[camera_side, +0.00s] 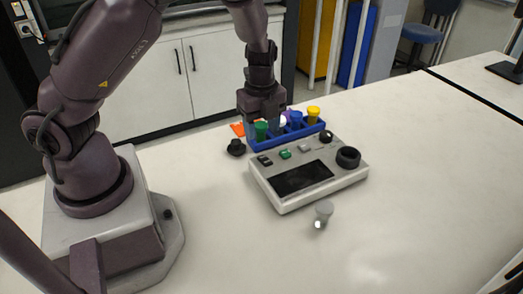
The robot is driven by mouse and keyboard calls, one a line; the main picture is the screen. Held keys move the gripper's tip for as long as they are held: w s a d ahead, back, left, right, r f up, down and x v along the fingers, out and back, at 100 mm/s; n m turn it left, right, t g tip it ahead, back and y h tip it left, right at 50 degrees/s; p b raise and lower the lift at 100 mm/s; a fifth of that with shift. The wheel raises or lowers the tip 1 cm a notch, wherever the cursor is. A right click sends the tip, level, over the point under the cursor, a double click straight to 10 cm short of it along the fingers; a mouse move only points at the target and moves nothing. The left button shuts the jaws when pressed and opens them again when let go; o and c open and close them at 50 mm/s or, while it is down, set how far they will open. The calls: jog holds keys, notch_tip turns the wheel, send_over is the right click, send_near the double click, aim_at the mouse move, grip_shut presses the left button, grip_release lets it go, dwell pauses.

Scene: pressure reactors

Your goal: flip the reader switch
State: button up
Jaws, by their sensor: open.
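The reader (330,176) is a pale grey box with a dark screen on the white table. Its top face carries a black rocker-like switch (264,160) at the left, a green button (285,155), a light grey button (304,148) and a black knob (348,157) at the right. I cannot tell for sure which control is the reader switch. My gripper (264,118) points down behind the reader's left rear part, over the blue rack. It is open. Its fingertips are small and partly hidden by the rack's contents, and I see nothing held.
A blue rack (292,138) behind the reader holds green, white, blue and yellow capped pieces. A black round piece (236,147) lies left of it, with an orange piece (238,129) behind.

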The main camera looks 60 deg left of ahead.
aim_at(261, 156)
notch_tip(261, 156, down, 8)
jog(key=shift+r, duration=0.15)
jog(key=c, duration=0.9)
jog(key=shift+d+r+y, duration=0.1)
jog(key=shift+d+y, duration=0.15)
jog(key=shift+y, duration=0.65)
jog(key=y, duration=0.3)
jog(key=shift+d+r, duration=0.15)
jog(key=shift+d, duration=0.05)
jog(key=o, duration=0.9)
jog(key=shift+r, duration=0.1)
